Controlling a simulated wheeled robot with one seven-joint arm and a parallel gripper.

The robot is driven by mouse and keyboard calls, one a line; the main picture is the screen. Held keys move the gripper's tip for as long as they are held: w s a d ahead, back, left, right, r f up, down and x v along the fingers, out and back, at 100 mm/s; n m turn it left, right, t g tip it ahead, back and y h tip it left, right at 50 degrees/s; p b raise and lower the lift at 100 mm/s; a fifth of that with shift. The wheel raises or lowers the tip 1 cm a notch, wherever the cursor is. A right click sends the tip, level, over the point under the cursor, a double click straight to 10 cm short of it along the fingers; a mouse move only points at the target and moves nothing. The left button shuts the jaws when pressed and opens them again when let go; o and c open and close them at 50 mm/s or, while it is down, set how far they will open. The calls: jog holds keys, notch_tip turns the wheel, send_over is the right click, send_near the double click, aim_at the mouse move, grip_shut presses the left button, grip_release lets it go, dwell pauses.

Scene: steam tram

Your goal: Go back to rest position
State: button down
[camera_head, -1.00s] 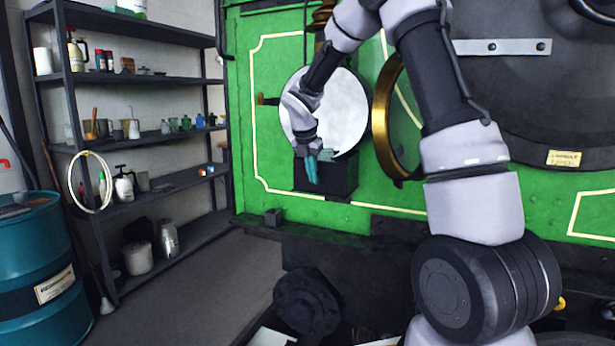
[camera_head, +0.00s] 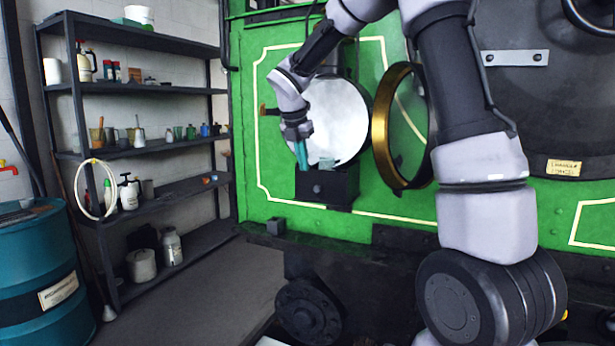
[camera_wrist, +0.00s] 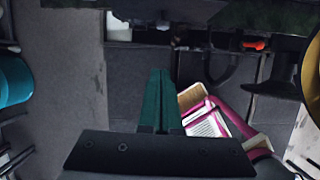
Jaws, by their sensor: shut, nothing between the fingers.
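My gripper (camera_head: 304,160) is in front of the green tram front, at the left edge of the round white lamp face (camera_head: 345,115). Its teal fingers point down and are together, with nothing between them. In the wrist view the closed fingers (camera_wrist: 158,95) point out over the floor. My arm reaches up and over from the right of the head view and bends down to the gripper. A black box (camera_head: 338,187) sits under the lamp, just right of the fingertips, with a small pale teal item on top. I cannot tell whether the fingers touch the box.
The brass-rimmed lamp door (camera_head: 379,130) stands open right of the lamp. Shelves (camera_head: 150,145) with bottles and cups stand at left, beside a teal drum (camera_head: 40,265). Pink-edged items (camera_wrist: 215,120) lie below in the wrist view. The floor (camera_head: 215,290) between shelves and tram is clear.

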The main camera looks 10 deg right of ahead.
jog(key=s+d+r+m+t+y, duration=0.1)
jog(key=s+d+r+m, duration=0.25)
jog(key=s+m, duration=0.45)
jog(key=s+d+r+m+y, duration=0.1)
jog(key=s+d+r+m, duration=0.2)
jog(key=s+r+m, duration=0.3)
jog(key=s+d+f+m+t+y, duration=0.2)
jog(key=s+m+t, duration=0.1)
jog(key=s+m, duration=1.2)
jog(key=m, duration=0.3)
jog(key=shift+f+m, duration=0.2)
jog(key=shift+m, duration=0.1)
jog(key=shift+s+d, duration=0.1)
jog(key=shift+s, duration=0.05)
